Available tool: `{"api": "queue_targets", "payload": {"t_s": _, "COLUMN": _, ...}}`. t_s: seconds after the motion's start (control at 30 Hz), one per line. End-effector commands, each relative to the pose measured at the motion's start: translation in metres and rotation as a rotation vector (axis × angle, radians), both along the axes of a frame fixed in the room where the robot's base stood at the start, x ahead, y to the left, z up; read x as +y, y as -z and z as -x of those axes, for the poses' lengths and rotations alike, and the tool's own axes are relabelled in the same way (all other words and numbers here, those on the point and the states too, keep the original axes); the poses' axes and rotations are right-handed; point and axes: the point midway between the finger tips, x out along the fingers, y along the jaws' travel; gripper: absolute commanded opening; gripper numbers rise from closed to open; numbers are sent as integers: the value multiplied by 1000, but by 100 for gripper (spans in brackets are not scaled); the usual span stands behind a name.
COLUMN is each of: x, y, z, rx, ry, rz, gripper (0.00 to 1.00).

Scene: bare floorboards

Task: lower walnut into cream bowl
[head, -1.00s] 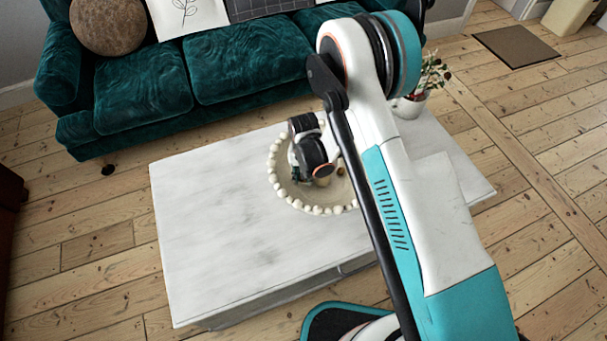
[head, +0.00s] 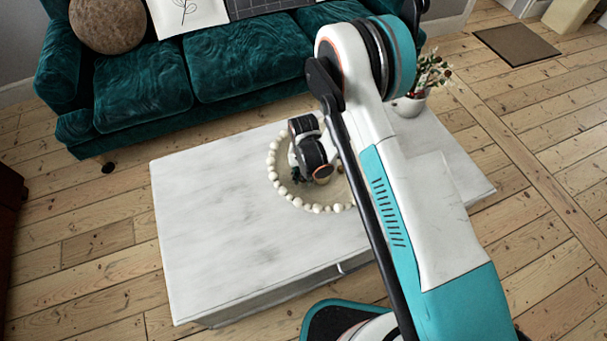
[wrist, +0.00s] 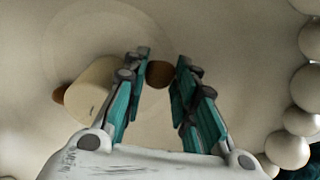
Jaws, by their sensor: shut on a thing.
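The cream bowl (head: 273,165), with a rim of round white beads, stands on the pale table. In the wrist view its smooth inside (wrist: 220,35) fills most of the picture, with beads on the right. The walnut (wrist: 159,74), brown and round, is between the fingertips of my gripper (wrist: 161,68), which is shut on it. The walnut is over the inside of the bowl; the gap below it cannot be judged. In the head view my wrist hides part of the bowl, and I cannot make out the held walnut there.
A cream cylinder (wrist: 92,90) lies in the bowl left of my fingers, with a brown thing (wrist: 58,95) partly hidden behind it. The white marble table (head: 215,220) is clear on the left. A potted plant (head: 412,103) stands at its back right; a green sofa (head: 250,60) is behind.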

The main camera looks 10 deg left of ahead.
Motion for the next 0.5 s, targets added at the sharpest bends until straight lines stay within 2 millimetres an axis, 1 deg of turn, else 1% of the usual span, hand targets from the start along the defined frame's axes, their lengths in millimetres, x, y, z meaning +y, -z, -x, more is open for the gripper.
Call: {"api": "queue_targets", "payload": {"t_s": 0.5, "x": 0, "y": 7, "z": 0, "rx": 0, "ry": 0, "rz": 0, "gripper": 16}}
